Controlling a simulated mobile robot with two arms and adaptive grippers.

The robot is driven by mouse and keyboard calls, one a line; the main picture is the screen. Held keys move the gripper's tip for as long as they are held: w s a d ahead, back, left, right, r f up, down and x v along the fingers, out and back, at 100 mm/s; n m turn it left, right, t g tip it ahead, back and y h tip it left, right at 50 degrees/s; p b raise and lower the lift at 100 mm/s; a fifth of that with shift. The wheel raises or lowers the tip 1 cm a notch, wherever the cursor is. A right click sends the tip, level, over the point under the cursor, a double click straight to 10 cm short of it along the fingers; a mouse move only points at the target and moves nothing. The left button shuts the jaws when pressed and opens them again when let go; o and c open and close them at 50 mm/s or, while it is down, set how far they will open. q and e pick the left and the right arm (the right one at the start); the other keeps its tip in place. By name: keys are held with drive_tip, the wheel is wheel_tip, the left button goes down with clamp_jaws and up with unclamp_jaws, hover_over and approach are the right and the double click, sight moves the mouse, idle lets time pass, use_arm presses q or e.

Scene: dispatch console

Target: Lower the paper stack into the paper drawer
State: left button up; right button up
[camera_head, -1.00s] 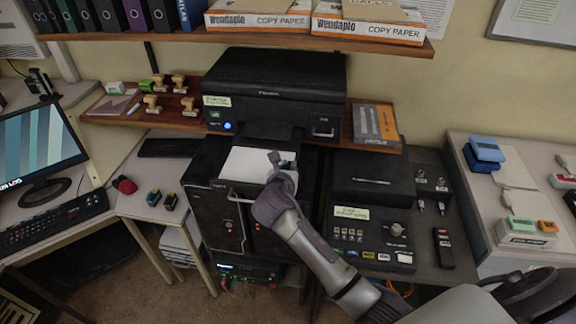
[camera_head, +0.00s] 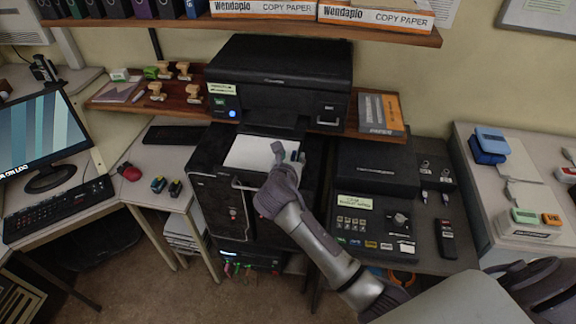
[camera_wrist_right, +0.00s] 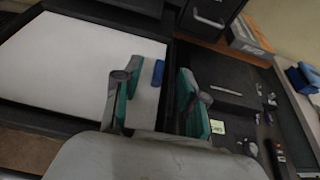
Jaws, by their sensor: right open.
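The white paper stack (camera_head: 250,153) lies flat in front of the printer, within the dark frame of the paper drawer (camera_wrist_right: 75,122). In the right wrist view the stack (camera_wrist_right: 75,60) fills the left side, with the dark drawer edge around it. My right gripper (camera_head: 287,155) is at the stack's right edge. In the wrist view its green-padded fingers (camera_wrist_right: 158,98) stand apart. A pale grey piece with a blue tab (camera_wrist_right: 157,73) shows between them; I cannot tell whether they touch it. My fingers and wrist hide part of the right side. My left gripper is not in view.
The black printer (camera_head: 277,80) stands behind the stack, under a shelf (camera_head: 230,29) with copy paper boxes. A black console (camera_head: 375,210) is close on the right. A desk with a monitor (camera_head: 40,135) is on the left. The floor in front is clear.

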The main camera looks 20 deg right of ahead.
drive_tip(key=v, duration=1)
drive_tip(key=shift+s+a, duration=0.15)
drive_tip(key=shift+s, duration=0.1)
